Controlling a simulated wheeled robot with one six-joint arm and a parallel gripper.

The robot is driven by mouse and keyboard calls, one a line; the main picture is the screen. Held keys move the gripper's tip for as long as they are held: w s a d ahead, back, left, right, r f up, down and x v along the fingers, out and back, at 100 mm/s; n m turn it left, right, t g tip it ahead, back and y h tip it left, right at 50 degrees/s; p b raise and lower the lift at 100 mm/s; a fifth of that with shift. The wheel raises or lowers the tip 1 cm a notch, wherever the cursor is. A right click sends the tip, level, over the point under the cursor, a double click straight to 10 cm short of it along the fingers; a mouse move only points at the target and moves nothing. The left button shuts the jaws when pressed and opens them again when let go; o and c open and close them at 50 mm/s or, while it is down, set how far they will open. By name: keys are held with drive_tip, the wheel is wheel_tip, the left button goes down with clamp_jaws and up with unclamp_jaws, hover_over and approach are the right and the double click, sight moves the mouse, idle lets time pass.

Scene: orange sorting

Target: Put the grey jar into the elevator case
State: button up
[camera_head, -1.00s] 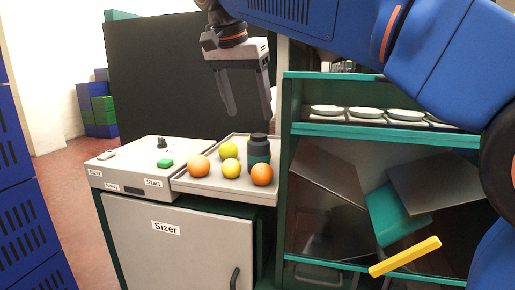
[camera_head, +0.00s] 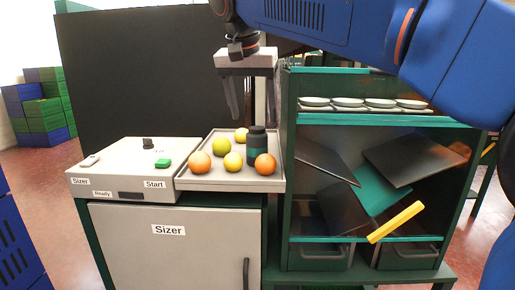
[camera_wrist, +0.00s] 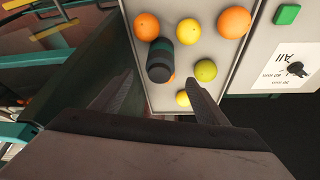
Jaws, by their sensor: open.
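The grey jar (camera_head: 257,146), dark grey with a green band, stands upright on a light grey tray (camera_head: 213,183) among several oranges and yellow fruits. In the wrist view the jar (camera_wrist: 160,61) shows from above, ahead of the fingers, with an orange partly hidden beside it. My gripper (camera_head: 252,117) is open and empty, pointing down above and behind the jar in the head view. In the wrist view its two fingers (camera_wrist: 158,92) stand wide apart with the jar beyond them. A teal-framed cabinet (camera_head: 290,170) right of the tray may be the elevator case; I cannot tell.
The Sizer box (camera_head: 130,183) with a green Start button stands left of the tray. The cabinet holds white dishes (camera_head: 348,103) on top, tilted dark panels and a yellow bar (camera_head: 396,222). Blue crates (camera_head: 22,240) stand at the left edge.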

sight(259, 145)
drive_tip(key=x, duration=1.2)
drive_tip(key=shift+w+d+f, duration=0.1)
drive_tip(key=shift+w+f, duration=0.15)
drive_tip(key=c, duration=1.4)
drive_tip(key=shift+r, duration=0.15)
